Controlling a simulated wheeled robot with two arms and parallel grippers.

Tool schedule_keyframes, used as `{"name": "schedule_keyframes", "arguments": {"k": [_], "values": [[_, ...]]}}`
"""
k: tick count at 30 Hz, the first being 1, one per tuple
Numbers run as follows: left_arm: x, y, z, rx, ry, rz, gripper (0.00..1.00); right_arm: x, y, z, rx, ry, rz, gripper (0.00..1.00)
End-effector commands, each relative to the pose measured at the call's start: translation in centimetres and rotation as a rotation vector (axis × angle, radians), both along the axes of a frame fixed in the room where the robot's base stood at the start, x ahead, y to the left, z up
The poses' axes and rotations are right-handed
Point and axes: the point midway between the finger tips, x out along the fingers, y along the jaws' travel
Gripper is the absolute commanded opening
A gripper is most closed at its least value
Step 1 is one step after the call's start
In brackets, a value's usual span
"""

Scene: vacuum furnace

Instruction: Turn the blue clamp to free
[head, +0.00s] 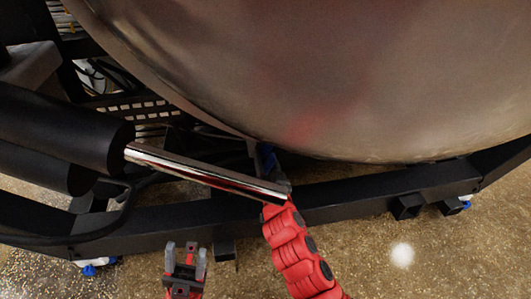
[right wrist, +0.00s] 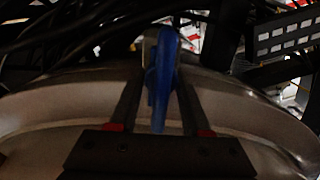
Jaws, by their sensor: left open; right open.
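The blue clamp (right wrist: 164,70) stands upright in the right wrist view, at the rim of the metal vessel. In the head view only a small blue part (head: 266,158) of it shows, under the vessel's lower edge. My right gripper (right wrist: 158,85) is open, with one finger on each side of the clamp; I cannot tell whether either finger touches it. In the head view my red right arm reaches up to the clamp, and its gripper is largely hidden. My left gripper (head: 186,250) is open and empty, low in the head view, away from the clamp.
The large metal vessel (head: 330,80) fills the upper head view. A shiny rod (head: 200,170) from a black cylinder (head: 60,130) ends beside my right arm. A black frame beam (head: 370,195) runs below the vessel. Brown floor (head: 430,260) is clear at lower right.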

Motion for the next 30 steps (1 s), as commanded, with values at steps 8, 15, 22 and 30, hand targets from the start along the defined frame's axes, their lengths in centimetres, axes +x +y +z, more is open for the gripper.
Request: {"name": "schedule_keyframes", "arguments": {"k": [8, 15, 22, 30], "values": [[-0.1, 0.0, 0.2, -0.003, -0.006, -0.001, 0.5, 0.1, 0.0, 0.0, -0.001, 0.0, 0.0, 0.47], [-0.1, 0.0, 0.2, -0.003, -0.006, 0.0, 0.5, 0.1, 0.0, 0.0, -0.001, 0.0, 0.0, 0.1], [-0.1, 0.0, 0.1, -0.003, -0.005, 0.0, 0.5, 0.1, 0.0, 0.0, -0.002, 0.0, 0.0, 0.0], [0.2, -0.2, -1.3, 0.028, 0.057, 0.011, 0.5, 0.0, 0.1, 0.1, -0.05, -0.009, 0.0, 0.0]]}}
